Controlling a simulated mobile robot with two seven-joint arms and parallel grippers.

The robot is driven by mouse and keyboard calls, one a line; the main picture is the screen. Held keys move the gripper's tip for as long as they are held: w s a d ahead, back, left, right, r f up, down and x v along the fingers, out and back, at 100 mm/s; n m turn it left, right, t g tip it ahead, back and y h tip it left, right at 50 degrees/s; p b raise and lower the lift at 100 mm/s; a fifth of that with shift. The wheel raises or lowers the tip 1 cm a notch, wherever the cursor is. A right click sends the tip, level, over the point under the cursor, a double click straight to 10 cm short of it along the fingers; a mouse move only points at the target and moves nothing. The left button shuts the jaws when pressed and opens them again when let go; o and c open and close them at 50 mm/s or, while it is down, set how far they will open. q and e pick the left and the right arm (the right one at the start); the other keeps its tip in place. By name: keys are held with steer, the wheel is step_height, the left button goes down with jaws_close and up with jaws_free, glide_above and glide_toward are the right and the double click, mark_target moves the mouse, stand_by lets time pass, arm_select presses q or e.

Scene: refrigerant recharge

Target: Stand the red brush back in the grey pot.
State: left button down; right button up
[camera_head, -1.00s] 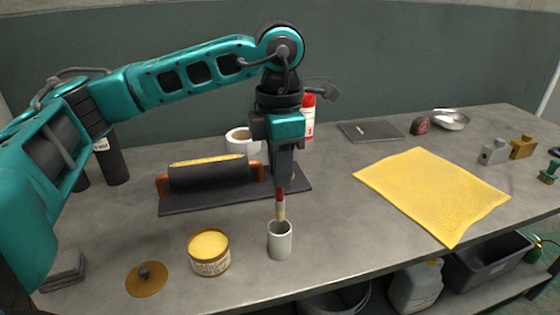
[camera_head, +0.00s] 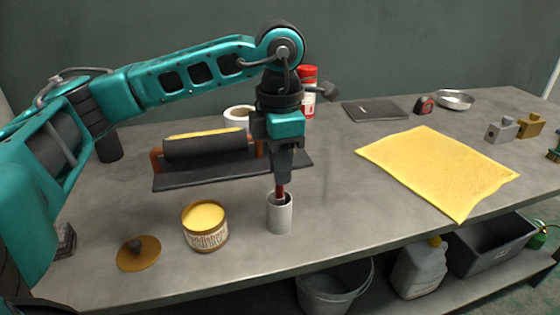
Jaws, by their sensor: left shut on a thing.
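The grey pot (camera_head: 280,217) stands upright on the bench, below my left gripper. The red brush (camera_head: 280,191) is upright with its lower part inside the pot, hidden by the pot wall. Only a short red length shows between the rim and the fingers. My left gripper (camera_head: 281,182) points straight down just above the pot and is shut on the top of the brush. My right gripper is not in view.
An open tin of yellow paste (camera_head: 205,226) and its brown lid (camera_head: 138,253) lie left of the pot. Behind are a dark roller on a plate (camera_head: 217,183), a white roll (camera_head: 238,117) and a red-capped can (camera_head: 308,92). A yellow cloth (camera_head: 437,167) lies right.

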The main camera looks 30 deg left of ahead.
arm_select(q)
steer(key=c, duration=0.9)
jaws_free()
step_height(320, 180, up, 12)
steer(key=shift+f+p, duration=0.1)
steer(key=shift+p, duration=1.05)
steer(key=shift+r, duration=0.6)
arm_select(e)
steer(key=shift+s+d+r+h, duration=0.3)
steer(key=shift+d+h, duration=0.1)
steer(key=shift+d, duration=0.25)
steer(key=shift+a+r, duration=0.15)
arm_select(q)
steer(key=shift+s+f, duration=0.1)
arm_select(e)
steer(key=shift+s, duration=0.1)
